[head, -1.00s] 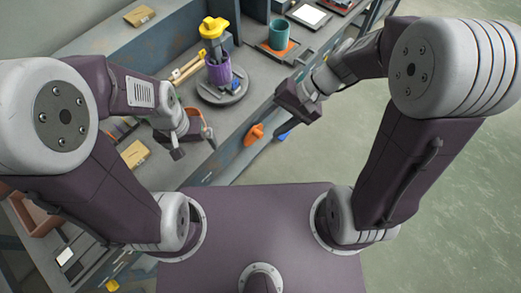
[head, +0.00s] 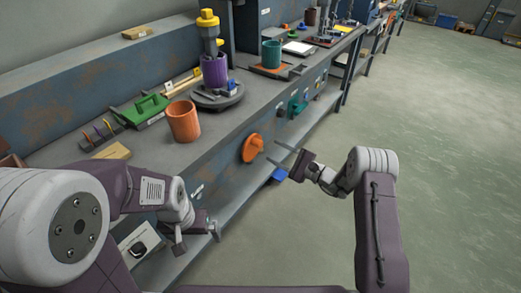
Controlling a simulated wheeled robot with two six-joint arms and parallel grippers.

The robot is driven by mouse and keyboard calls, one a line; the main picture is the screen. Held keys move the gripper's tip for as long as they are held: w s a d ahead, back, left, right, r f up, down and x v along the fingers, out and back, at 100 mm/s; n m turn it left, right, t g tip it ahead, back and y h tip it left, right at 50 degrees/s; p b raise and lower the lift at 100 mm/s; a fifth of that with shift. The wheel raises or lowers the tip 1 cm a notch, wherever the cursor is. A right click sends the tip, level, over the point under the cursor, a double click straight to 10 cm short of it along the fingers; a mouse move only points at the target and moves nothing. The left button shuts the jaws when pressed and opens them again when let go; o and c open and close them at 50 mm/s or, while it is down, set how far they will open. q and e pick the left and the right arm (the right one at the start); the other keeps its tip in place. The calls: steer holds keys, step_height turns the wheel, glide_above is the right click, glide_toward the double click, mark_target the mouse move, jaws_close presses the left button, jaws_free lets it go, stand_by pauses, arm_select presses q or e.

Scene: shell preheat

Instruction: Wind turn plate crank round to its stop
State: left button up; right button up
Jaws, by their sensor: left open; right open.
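The turn plate (head: 217,101) is a dark grey disc on the bench top, with a purple cup (head: 214,71) standing on it. An orange round crank (head: 251,150) with a knob sticks out of the bench's front face below the plate. My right gripper (head: 278,160) is open and empty, with its fingers pointing left toward the crank, a small gap away in the picture. My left gripper (head: 198,238) is open and empty, lower left of the crank, in front of the bench. Neither gripper appears to touch the crank.
A teal fitting (head: 298,104) is on the front face farther right. A lower shelf (head: 232,206) juts out beneath. The floor (head: 450,170) at the right is clear.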

mark_target(261, 145)
steer(key=x, duration=0.2)
steer(key=b+x, duration=0.1)
steer(key=x, duration=0.3)
steer(key=shift+w+a+f, duration=0.25)
steer(key=shift+a, duration=0.05)
steer(key=shift+w+a+r, duration=0.1)
steer(key=shift+w+a, duration=0.2)
steer(key=shift+a, duration=0.05)
jaws_close()
